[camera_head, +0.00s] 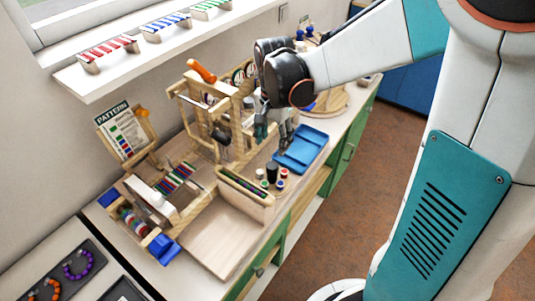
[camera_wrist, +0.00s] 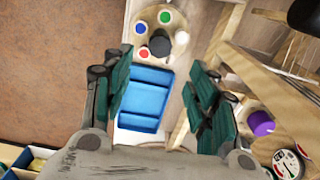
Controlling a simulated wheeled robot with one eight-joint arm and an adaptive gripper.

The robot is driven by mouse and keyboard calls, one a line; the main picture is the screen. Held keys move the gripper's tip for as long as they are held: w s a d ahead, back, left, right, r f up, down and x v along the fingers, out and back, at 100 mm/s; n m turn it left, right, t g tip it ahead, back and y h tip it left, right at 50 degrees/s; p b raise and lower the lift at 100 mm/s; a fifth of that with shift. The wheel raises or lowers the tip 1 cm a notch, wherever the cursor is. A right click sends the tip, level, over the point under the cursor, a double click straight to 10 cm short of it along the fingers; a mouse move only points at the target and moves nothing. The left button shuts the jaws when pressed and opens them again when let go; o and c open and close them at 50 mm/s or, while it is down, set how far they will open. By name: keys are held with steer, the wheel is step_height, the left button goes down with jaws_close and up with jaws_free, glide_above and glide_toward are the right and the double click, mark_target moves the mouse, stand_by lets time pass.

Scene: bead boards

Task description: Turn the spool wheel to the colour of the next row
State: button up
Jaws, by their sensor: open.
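The spool wheel (camera_wrist: 139,29) is a round wooden disc with a dark knob (camera_wrist: 159,43) at its middle. In the wrist view red, blue, green and white spools stand around the knob. My gripper (camera_head: 272,132) is open and empty, near the wooden frame and the blue tray. In the wrist view the wheel lies ahead of and apart from my open fingers (camera_wrist: 158,68). The pattern card (camera_head: 121,132) stands at the left with coloured rows, too small to read surely.
A blue tray (camera_head: 300,149) lies beside my gripper. A wooden frame (camera_head: 205,100) with an orange handle stands close to its left. Small spools (camera_head: 272,172) stand in front. A bead loom (camera_head: 172,182) is further left. A shelf (camera_head: 110,75) with striped pieces hangs above.

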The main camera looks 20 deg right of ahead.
mark_target(272, 165)
step_height(272, 165, down, 11)
steer(key=b, duration=0.3)
steer(key=shift+f, duration=0.1)
steer(key=c, duration=1.1)
